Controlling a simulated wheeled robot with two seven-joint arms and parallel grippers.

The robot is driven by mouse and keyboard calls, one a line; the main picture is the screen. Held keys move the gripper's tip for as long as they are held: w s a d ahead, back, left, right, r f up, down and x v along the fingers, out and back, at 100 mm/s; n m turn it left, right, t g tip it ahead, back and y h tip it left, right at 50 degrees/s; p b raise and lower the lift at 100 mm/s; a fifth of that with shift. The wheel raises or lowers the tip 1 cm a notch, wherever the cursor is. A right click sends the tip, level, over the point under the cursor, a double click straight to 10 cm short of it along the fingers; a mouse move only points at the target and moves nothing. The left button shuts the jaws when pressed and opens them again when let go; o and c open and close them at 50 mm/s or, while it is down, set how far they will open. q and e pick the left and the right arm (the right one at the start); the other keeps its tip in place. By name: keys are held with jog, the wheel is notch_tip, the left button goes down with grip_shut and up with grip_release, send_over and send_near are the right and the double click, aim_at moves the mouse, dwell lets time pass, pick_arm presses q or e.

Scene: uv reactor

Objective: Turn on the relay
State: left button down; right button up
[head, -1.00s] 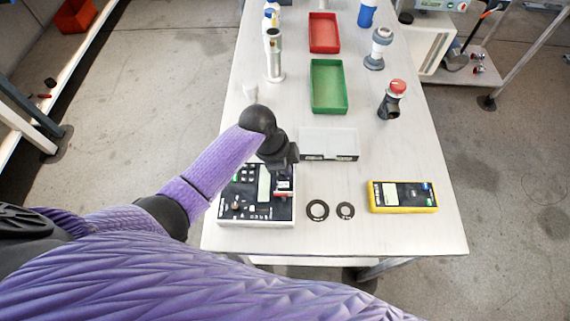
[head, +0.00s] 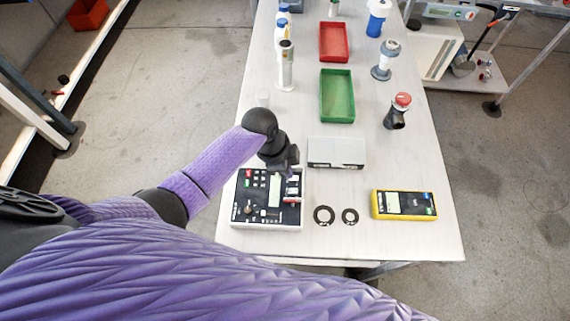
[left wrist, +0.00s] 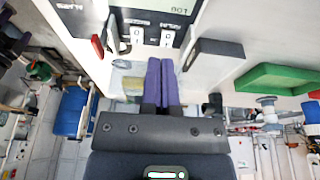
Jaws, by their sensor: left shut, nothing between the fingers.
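The white control box with a black panel (head: 249,210) lies at the table's near left, with a grey display and buttons. It is probably the relay unit, though I cannot read a label saying so. Two white rocker switches marked 0 and 1, the left one (left wrist: 138,36) and the right one (left wrist: 167,38), show at the top of the left wrist view. My left gripper (head: 289,175) is over the box's far right corner, near the switches. Its purple fingers (left wrist: 161,84) are together and empty; contact cannot be told. My right gripper is not in view.
A grey-white case (head: 336,152) stands just behind and right of the box. Two black rings (head: 324,215) and a yellow meter (head: 404,205) lie to the right. Green (head: 337,96) and red (head: 320,42) trays and several bottles stand farther back.

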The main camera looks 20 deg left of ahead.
aim_at(298, 178)
pick_arm(q)
jog(key=p+v, duration=0.2)
jog(key=v, duration=0.8)
jog(key=shift+a+r, duration=0.2)
jog(key=shift+a, duration=0.05)
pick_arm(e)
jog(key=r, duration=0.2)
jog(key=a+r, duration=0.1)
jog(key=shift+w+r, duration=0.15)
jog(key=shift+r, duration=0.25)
pick_arm(q)
jog(key=shift+h, duration=0.3)
jog(key=b+x, duration=0.3)
jog(key=x, duration=0.1)
jog(key=b+x, duration=0.2)
jog(key=x, duration=0.3)
jog(key=w+b+x, duration=0.1)
jog(key=b+x, duration=0.2)
jog(key=x, duration=0.1)
jog(key=shift+d+f+b, duration=0.25)
jog(key=shift+b, duration=0.1)
jog(key=shift+f, duration=0.15)
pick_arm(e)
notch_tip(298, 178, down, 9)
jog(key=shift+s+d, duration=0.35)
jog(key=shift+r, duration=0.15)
